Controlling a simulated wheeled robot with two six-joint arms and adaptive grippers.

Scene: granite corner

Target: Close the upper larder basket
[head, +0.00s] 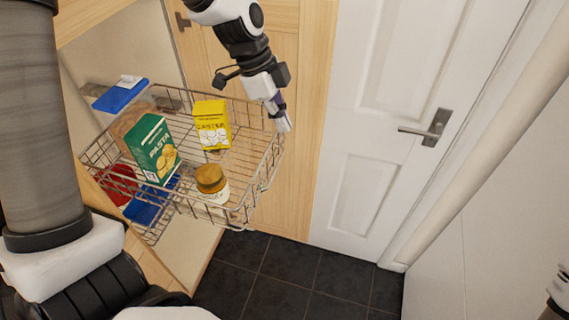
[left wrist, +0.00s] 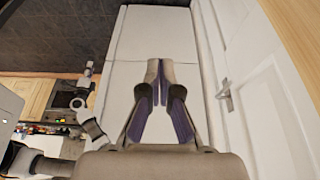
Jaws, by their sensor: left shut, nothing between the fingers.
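The upper larder basket (head: 262,180) is a wire basket standing out from the tall cabinet in the head view. It holds a green pasta box (head: 153,148), a yellow caster box (head: 212,124) and a jar with a brown lid (head: 211,184). My left gripper (head: 284,124) is at the basket's far right corner, close to the rim; I cannot tell if it touches. Its fingers are shut and empty in the left wrist view (left wrist: 157,88). My right arm seems to show in the left wrist view, its gripper small and unclear.
A lower basket with a blue item (head: 146,207) and a red item (head: 117,184) sits beneath. A wooden panel (head: 300,150) stands behind the basket. A white door (head: 385,120) with a lever handle (head: 429,128) is to the right. Dark tiled floor (head: 290,285) lies clear in front.

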